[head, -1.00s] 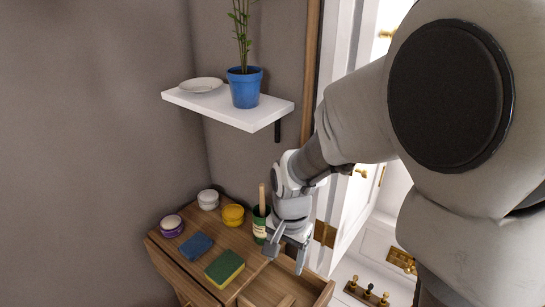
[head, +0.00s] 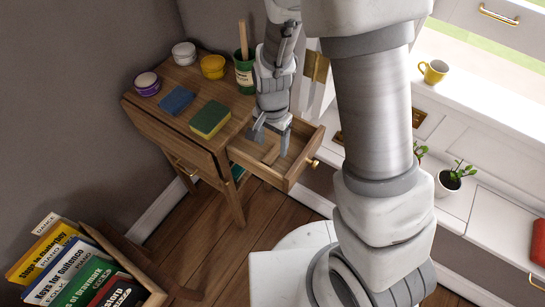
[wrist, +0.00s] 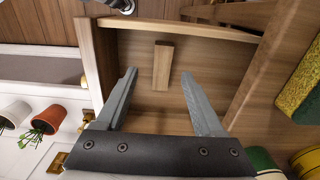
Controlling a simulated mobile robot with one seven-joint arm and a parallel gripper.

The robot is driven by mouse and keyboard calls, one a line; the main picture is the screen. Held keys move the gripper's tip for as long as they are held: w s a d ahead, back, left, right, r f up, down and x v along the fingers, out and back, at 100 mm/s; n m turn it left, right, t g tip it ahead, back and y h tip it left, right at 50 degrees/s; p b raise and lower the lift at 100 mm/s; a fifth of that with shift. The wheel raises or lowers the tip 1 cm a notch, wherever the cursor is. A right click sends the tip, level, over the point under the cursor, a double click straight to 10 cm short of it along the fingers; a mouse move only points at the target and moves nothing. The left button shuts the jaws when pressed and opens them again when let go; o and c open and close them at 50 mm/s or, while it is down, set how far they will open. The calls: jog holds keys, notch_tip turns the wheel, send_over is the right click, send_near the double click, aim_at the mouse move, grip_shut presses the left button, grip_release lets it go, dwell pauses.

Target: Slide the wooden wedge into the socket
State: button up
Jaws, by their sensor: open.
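The wooden wedge (wrist: 162,66) is a small, light brown block lying on the floor of an open drawer (head: 300,166). In the head view it is mostly hidden by my fingers. My gripper (head: 271,146) points down into the drawer, open and empty. In the wrist view the open jaws (wrist: 158,78) frame the near end of the wedge, one finger to each side, with gaps and no visible contact. I cannot make out the socket in either view.
The small wooden table (head: 190,140) holds a green-yellow sponge (head: 210,118), a blue cloth (head: 177,99), several small tubs and a green can (head: 244,75) close beside my gripper. A book crate (head: 140,280) stands at lower left. Potted plants (head: 449,181) are on the right.

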aim_at(271, 157)
jog(key=f+b, duration=0.1)
jog(key=f, duration=0.2)
jog(key=f+b, duration=0.1)
jog(key=f, duration=0.1)
jog(key=shift+a+f+b, duration=0.2)
jog(key=shift+a+b, duration=0.05)
jog(key=shift+b, duration=0.05)
grip_shut()
